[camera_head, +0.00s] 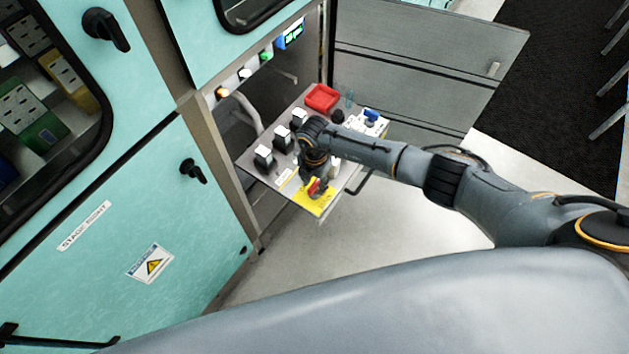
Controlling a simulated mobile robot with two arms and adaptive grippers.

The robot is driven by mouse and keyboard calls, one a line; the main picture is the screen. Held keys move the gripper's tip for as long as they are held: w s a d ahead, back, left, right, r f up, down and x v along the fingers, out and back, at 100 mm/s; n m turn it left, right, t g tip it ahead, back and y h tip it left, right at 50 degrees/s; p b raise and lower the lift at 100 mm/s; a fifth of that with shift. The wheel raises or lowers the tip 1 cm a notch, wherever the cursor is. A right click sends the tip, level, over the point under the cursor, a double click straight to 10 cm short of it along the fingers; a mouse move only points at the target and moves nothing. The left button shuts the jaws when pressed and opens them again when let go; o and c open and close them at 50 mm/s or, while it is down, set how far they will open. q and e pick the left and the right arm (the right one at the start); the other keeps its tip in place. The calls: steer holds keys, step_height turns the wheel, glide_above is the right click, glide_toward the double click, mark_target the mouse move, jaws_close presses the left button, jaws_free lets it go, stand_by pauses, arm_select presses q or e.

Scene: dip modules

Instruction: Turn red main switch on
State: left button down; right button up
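The red main switch (313,187) sits on a yellow plate (309,203) at the near corner of the pulled-out panel (252,161). Only a small red part of it shows. My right gripper (318,186) points down at the switch from above, at or very close to it. The gripper and wrist hide most of the switch, so I cannot tell its position or whether the fingers touch it. The finger opening is too small and dark to make out. My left gripper is not in the view.
The panel also carries several black-and-white switches (264,157), a red box (322,97) and a blue knob (371,114). Teal cabinets (110,240) with black handles stand at left. A grey open door (420,75) is behind. Clear floor (400,230) lies in front.

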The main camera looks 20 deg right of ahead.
jaws_close()
